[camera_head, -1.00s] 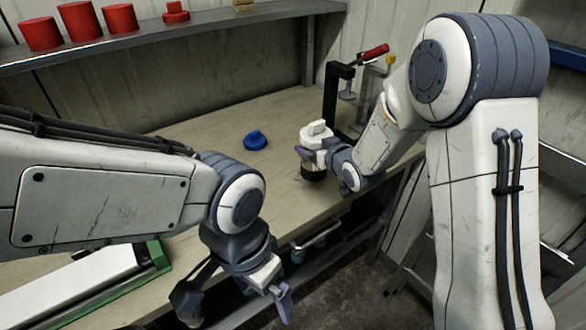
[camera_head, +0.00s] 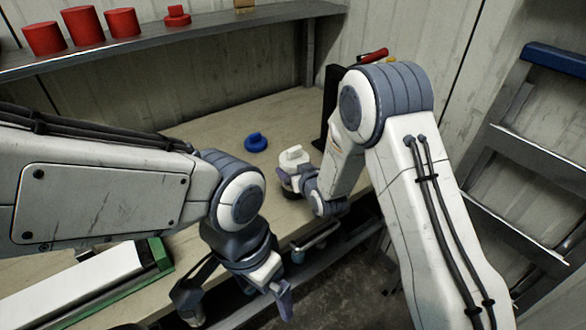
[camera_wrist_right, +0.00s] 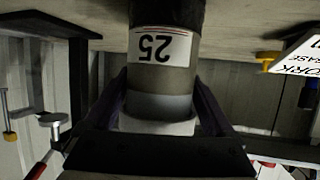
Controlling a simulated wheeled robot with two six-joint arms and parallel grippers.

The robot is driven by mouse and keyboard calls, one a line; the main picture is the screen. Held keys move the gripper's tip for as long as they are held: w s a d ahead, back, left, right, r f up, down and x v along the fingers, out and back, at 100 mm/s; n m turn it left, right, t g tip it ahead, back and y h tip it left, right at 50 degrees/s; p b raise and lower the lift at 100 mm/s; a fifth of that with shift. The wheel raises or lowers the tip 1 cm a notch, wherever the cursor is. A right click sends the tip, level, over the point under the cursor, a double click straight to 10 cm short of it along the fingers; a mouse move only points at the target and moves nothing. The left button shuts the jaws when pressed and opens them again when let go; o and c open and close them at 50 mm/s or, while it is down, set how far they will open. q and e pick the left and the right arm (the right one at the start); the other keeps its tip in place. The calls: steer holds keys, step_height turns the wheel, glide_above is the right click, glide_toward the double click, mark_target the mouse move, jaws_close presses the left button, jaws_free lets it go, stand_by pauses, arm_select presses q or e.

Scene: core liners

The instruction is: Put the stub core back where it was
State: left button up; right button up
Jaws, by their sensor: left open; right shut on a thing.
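My right gripper (camera_head: 297,178) is shut on the stub core (camera_wrist_right: 165,75), a dark-topped cylinder with a white label that reads 25 upside down in the right wrist view. In that view both fingers are on either side of its pale end. In the head view a white cap with a knob (camera_head: 293,157) is on its upper end, and the core stands upright at or just over the bench; the contact is hard to tell. My left gripper (camera_head: 281,290) is open and empty in front of the bench edge, pointing down.
A blue cap (camera_head: 256,142) lies on the bench (camera_head: 225,118) behind the core. Red cylinders (camera_head: 83,25) and a red cap (camera_head: 177,16) stand on the shelf (camera_head: 220,28). A clamp with a red handle (camera_head: 374,55) stands behind my right arm. A green-edged tray (camera_head: 152,262) is at left.

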steer(key=o, duration=1)
steer(key=shift+f, duration=0.15)
steer(key=shift+c, duration=0.2)
steer(key=shift+r, duration=0.2)
steer(key=shift+s+d+r, duration=0.1)
steer(key=shift+s, duration=0.2)
steer(key=b+v, duration=0.2)
steer(key=v, duration=0.9)
steer(key=shift+s, duration=0.2)
steer(key=shift+w, duration=0.1)
